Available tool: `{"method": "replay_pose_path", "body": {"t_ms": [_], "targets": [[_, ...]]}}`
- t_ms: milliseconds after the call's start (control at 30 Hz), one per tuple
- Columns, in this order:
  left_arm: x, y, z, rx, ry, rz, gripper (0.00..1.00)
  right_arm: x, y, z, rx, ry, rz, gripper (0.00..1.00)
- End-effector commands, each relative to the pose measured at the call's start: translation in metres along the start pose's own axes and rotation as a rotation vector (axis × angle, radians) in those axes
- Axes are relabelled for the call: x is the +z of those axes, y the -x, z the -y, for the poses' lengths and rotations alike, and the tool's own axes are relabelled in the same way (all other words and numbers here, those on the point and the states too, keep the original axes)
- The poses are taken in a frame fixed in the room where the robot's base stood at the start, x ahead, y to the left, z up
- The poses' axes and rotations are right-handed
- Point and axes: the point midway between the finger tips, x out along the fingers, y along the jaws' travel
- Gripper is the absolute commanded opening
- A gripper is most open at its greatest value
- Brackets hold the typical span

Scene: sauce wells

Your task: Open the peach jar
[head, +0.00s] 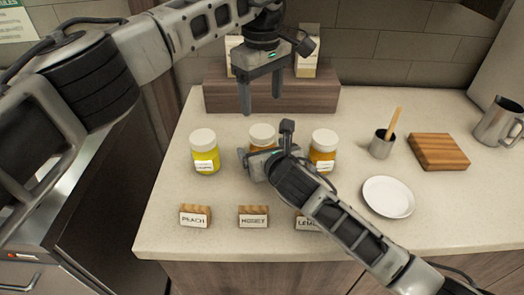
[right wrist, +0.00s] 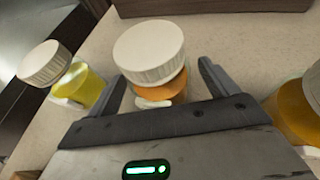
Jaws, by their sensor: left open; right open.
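Three white-lidded jars stand upright in a row on the counter: a yellow one (head: 204,157) at left, an orange one (head: 262,134) in the middle, and an amber one (head: 323,146) at right. Their labels are too small or hidden to read, so I cannot tell which is peach. My right gripper (head: 258,152) is open at the middle jar. In the right wrist view, its fingers stand either side of that jar's orange body (right wrist: 160,90), below the closed lid (right wrist: 149,52). My left gripper (head: 261,104) is open and empty, pointing down above and behind the middle jar.
Wooden name blocks stand in front: peach (head: 194,216), honey (head: 253,217), and a partly hidden one (head: 306,222). At right are a white plate (head: 388,197), a cup (head: 381,146) with a wooden stick, a board (head: 438,151) and a metal pitcher (head: 497,122). A wooden riser (head: 220,97) stands behind.

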Motion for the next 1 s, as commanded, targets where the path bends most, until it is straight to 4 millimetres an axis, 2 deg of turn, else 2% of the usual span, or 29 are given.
{"method": "replay_pose_path", "body": {"t_ms": [200,467,500,800,1000], "targets": [[0.000,0.000,0.000,0.000,0.000,0.000,0.69,0.000,-0.014,0.000,0.000,0.000,0.000,0.85],[0.000,0.000,0.000,0.000,0.000,0.000,0.69,0.000,-0.015,0.000,0.000,0.000,0.000,0.85],[0.000,0.000,0.000,0.000,0.000,0.000,0.69,0.000,-0.015,0.000,0.000,0.000,0.000,0.82],[0.000,0.000,0.000,0.000,0.000,0.001,0.69,0.000,-0.015,0.000,0.000,0.000,0.000,0.00],[0.001,-0.002,0.000,0.000,-0.001,0.003,0.69,0.000,-0.015,0.000,0.000,0.000,0.000,0.00]]}}
